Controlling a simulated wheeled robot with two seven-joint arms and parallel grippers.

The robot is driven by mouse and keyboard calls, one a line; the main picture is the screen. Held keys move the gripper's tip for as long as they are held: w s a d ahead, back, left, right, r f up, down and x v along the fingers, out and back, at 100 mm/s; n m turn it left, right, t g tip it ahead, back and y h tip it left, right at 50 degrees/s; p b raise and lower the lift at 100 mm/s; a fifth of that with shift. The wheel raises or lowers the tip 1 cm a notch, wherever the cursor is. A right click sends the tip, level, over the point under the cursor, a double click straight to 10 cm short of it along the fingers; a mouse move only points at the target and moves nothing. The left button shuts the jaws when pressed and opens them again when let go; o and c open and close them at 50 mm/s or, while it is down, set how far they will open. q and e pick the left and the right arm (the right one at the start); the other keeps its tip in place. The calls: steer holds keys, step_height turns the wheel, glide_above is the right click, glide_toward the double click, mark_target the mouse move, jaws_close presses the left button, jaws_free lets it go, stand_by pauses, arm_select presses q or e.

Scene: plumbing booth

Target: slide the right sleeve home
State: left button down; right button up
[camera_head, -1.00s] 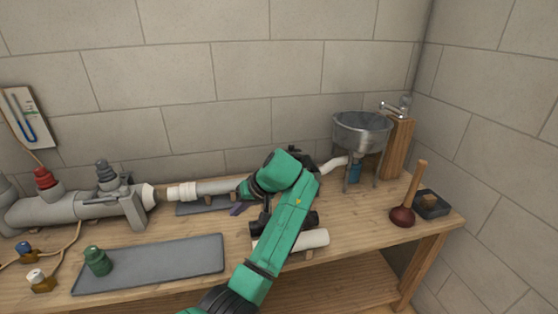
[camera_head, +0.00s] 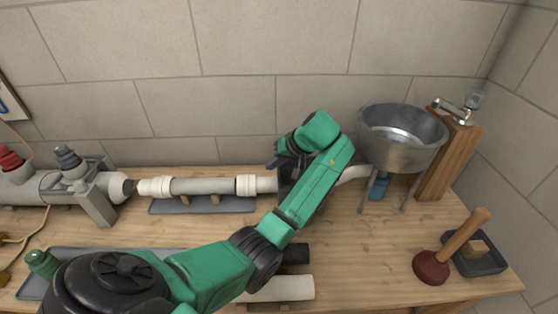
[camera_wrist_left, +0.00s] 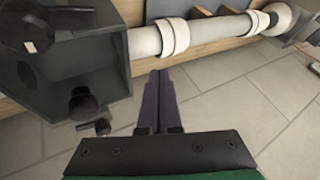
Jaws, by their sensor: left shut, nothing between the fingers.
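The right sleeve (camera_head: 246,185) is a white ring around the pipe, where the pale grey middle pipe (camera_head: 205,186) meets a white stub (camera_head: 267,184). It also shows in the left wrist view (camera_wrist_left: 172,37). The left sleeve (camera_head: 155,187) sits around the pipe's other end, and also shows in the wrist view (camera_wrist_left: 260,22). My left gripper (camera_head: 272,162) is shut and empty, above and right of the right sleeve in the head view. Its purple fingers (camera_wrist_left: 157,103) are together and apart from the sleeve. My right gripper is not in view.
A dark grey box with black knobs (camera_wrist_left: 65,65) stands close left of the fingers in the wrist view. A metal basin (camera_head: 402,140), plunger (camera_head: 450,248) and wooden post (camera_head: 449,155) stand on the right. A loose white pipe (camera_head: 280,289) lies at the front.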

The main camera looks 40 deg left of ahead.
mark_target(245, 176)
arm_select(q)
steer(key=x, duration=0.4)
steer(key=shift+s+p, duration=0.1)
steer(key=shift+p, duration=0.25)
steer(key=x, duration=0.3)
steer(key=shift+w+f, duration=0.25)
steer(key=shift+w, duration=0.15)
steer(key=shift+a, duration=0.1)
steer(key=shift+s, duration=0.1)
steer(key=shift+s+a+p, duration=0.2)
steer(key=shift+a+p, duration=0.1)
steer(key=shift+p, duration=0.25)
steer(key=s+a+p, duration=0.2)
steer(key=shift+s+a+r, duration=0.1)
steer(key=shift+a, duration=0.35)
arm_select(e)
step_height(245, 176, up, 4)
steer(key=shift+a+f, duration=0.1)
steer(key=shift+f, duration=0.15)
